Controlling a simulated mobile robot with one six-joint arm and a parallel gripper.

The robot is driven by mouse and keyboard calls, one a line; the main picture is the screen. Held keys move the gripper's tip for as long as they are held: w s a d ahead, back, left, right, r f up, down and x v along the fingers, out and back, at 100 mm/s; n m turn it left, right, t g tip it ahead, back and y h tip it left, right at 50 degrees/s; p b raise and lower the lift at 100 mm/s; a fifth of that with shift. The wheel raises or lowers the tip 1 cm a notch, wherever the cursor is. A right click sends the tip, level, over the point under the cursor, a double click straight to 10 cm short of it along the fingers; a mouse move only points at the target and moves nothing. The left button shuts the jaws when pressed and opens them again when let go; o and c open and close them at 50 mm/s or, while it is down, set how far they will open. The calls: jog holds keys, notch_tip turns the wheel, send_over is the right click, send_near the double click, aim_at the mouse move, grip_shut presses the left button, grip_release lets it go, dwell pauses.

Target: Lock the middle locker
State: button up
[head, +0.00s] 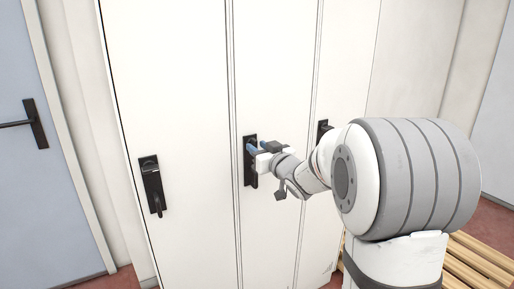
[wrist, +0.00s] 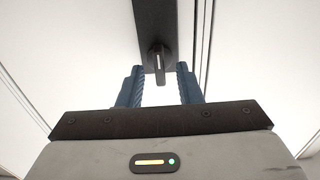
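The middle locker (head: 275,60) is a tall white door, closed, between two other locker doors. Its black lock plate (head: 248,178) is partly hidden by my gripper in the head view. In the wrist view the plate (wrist: 153,18) runs down from the top, with a small dark turn knob (wrist: 159,58) bearing a pale line that runs roughly up and down. My gripper (wrist: 158,82) is open, its two blue fingers apart, one on each side below the knob. The fingertips are close to the knob; I cannot tell if they touch it. Nothing is held.
The left locker has a black handle (head: 152,186), and the right locker's handle (head: 323,130) is partly behind my arm. A blue-grey door (head: 15,190) stands at far left. A slatted wooden bench (head: 480,262) is at lower right.

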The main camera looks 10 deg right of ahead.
jog(key=shift+w+a, duration=0.2)
jog(key=shift+w, duration=0.45)
grip_shut()
